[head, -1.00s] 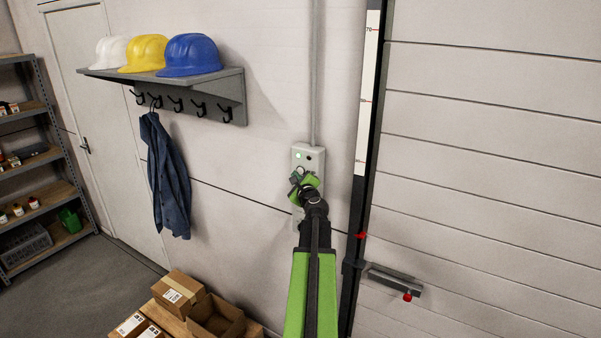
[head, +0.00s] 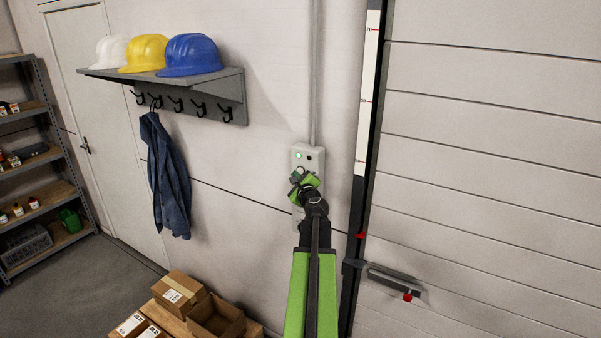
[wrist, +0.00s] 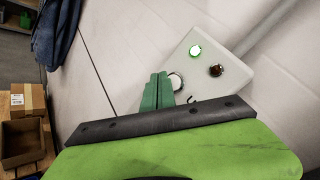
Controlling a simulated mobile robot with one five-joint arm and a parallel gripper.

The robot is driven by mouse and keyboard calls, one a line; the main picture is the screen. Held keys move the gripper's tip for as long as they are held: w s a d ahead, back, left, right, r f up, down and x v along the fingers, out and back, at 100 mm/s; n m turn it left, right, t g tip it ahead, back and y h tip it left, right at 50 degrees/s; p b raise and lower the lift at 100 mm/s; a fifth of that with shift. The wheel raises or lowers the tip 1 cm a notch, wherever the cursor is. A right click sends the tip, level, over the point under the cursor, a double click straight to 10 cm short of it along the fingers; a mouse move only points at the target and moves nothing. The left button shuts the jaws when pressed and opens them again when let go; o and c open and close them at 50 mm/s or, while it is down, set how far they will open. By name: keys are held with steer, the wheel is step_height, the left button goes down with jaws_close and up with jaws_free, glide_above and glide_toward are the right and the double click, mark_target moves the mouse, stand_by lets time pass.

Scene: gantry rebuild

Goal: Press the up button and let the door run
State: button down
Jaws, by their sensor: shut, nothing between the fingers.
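The control box (head: 316,156) is a pale grey panel on the wall left of the door. Its green lamp (head: 299,155) is lit, and a dark red lamp (wrist: 216,70) beside it looks unlit. My gripper (head: 298,178) is shut and empty at the middle of the box. In the wrist view its green fingers (wrist: 158,90) are together beside a round whitish button (wrist: 176,81), partly covering it. I cannot tell whether they touch it. The box's lower part is hidden behind the gripper. The panelled door (head: 490,170) fills the right side, its bottom edge out of view.
A door handle with a red knob (head: 407,297) sticks out low on the door. A scale strip (head: 367,100) and a red pointer (head: 361,236) stand along the door's edge. Cardboard boxes (head: 181,291) stand below left. A blue jacket (head: 168,175) hangs under the helmet shelf (head: 160,75).

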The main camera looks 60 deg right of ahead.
steer(key=shift+d, duration=0.4)
